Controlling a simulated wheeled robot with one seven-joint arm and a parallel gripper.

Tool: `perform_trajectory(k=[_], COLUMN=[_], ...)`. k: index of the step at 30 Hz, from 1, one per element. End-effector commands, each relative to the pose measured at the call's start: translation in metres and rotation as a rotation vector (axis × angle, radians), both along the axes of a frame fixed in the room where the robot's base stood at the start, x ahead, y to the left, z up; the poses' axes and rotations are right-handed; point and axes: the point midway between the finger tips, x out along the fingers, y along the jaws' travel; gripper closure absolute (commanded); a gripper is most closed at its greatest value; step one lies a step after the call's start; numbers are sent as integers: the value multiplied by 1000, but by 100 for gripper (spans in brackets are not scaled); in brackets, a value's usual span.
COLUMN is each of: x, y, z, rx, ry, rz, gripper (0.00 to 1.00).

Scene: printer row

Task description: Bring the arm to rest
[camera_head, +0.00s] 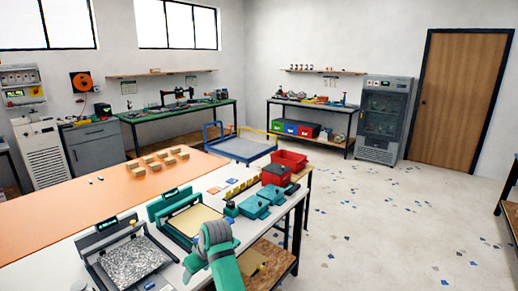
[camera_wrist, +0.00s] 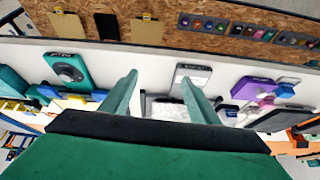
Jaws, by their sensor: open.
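My green arm (camera_head: 226,268) rises at the bottom centre of the head view, in front of the near edge of the white printer table (camera_head: 185,270). My gripper (camera_wrist: 160,78) shows in the wrist view with its two green fingers spread apart. Nothing is held between them. The white table edge and the devices on it lie beyond the fingers, apart from them as far as I can tell.
Two printers stand by the arm: one with a grey speckled bed (camera_head: 133,262), one with a tan bed (camera_head: 194,220). Teal devices (camera_head: 256,206) and a red bin (camera_head: 289,160) sit further along. A blue-railed cart (camera_head: 242,148) stands behind. The floor at right (camera_head: 370,225) is clear.

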Motion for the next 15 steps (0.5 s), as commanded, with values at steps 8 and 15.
perform_trajectory(k=[8,15], x=[-18,-53], y=[10,16], z=[-59,-127], rx=[91,207], ry=[-32,-85], rz=[-68,-184], gripper=[45,45])
